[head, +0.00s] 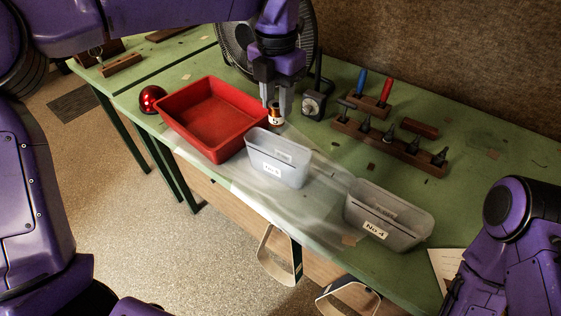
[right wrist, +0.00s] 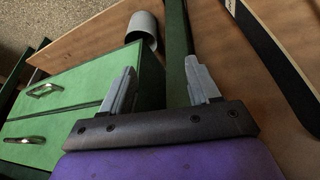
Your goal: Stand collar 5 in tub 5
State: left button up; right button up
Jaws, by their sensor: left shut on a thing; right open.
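My left gripper (head: 277,112) points down with its fingers closed on a small copper-coloured collar (head: 276,119) with a pale label; the number is too small to read surely. The collar is upright, just behind the grey tub with a label that looks like No 5 (head: 270,170), and outside it. Whether it touches the bench is unclear. A second grey tub, labelled No 4 (head: 372,228), stands to the right. My right gripper (right wrist: 160,78) is open and empty in the right wrist view; the head view shows only its arm.
A red tray (head: 185,137) is left of the tubs, with a shiny red ball (head: 151,98) beside it. A black fan (head: 236,45), a small dark device (head: 314,103) and a wooden tool rack (head: 390,145) stand behind. Clear sheeting (head: 320,215) covers the bench front.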

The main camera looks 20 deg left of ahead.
aim_at(277, 120)
pick_arm(q)
jog(key=f+p, duration=0.1)
jog(key=f, duration=1.6)
jog(key=shift+s, duration=0.2)
jog(key=shift+f, duration=0.1)
jog(key=o, duration=1.1)
notch_tip(277, 120, up, 12)
jog(key=shift+r+b, duration=0.2)
jog(key=shift+b, duration=0.2)
